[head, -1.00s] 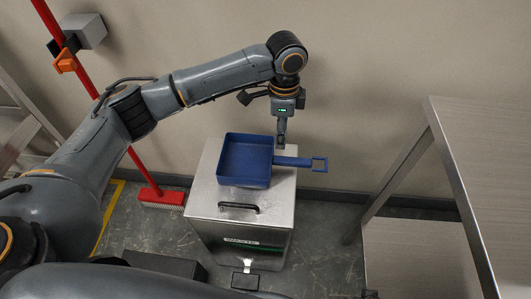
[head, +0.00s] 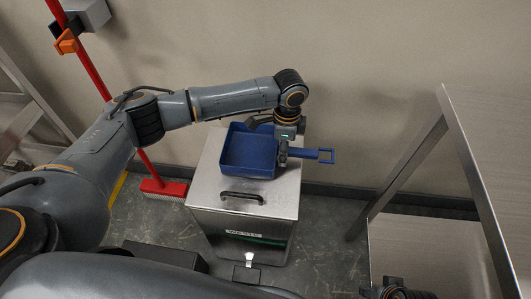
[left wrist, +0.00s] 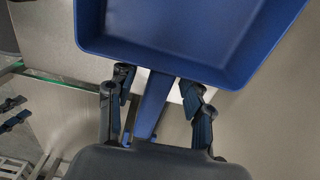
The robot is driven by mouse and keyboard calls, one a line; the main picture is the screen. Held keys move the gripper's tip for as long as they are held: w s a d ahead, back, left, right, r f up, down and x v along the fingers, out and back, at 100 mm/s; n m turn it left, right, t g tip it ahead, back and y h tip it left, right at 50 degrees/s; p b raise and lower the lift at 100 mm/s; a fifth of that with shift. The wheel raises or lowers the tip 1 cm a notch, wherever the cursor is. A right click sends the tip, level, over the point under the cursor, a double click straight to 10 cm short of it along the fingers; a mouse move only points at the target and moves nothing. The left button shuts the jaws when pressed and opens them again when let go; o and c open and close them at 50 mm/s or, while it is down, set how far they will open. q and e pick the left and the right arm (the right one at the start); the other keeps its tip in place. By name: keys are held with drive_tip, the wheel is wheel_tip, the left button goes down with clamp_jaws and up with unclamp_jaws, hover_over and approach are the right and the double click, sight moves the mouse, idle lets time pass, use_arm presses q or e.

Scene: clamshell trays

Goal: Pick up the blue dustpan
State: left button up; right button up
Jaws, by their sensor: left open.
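The blue dustpan (head: 249,152) lies on the metal waste bin, its handle (head: 313,153) pointing right past the bin's edge. My left gripper (head: 283,157) is over the handle close to the pan. In the left wrist view, the open fingers of my left gripper (left wrist: 158,100) stand on either side of the handle (left wrist: 152,105), with gaps visible. The pan of the dustpan (left wrist: 185,30) fills the top of that view. A dark part of what looks like my right gripper (head: 395,291) shows at the bottom edge; its fingers are not clear.
The bin's lid (head: 215,180) has a black handle (head: 242,196) in front of the dustpan. A red broom (head: 165,188) stands left of the bin. A metal table (head: 500,130) with a lower shelf (head: 420,250) stands right. The wall is close behind the bin.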

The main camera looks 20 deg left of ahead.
use_arm(q)
drive_tip(key=shift+f, duration=0.4)
use_arm(e)
drive_tip(key=shift+r, duration=0.4)
use_arm(q)
drive_tip(key=shift+c, duration=0.2)
clamp_jaws()
drive_tip(key=shift+r, duration=0.1)
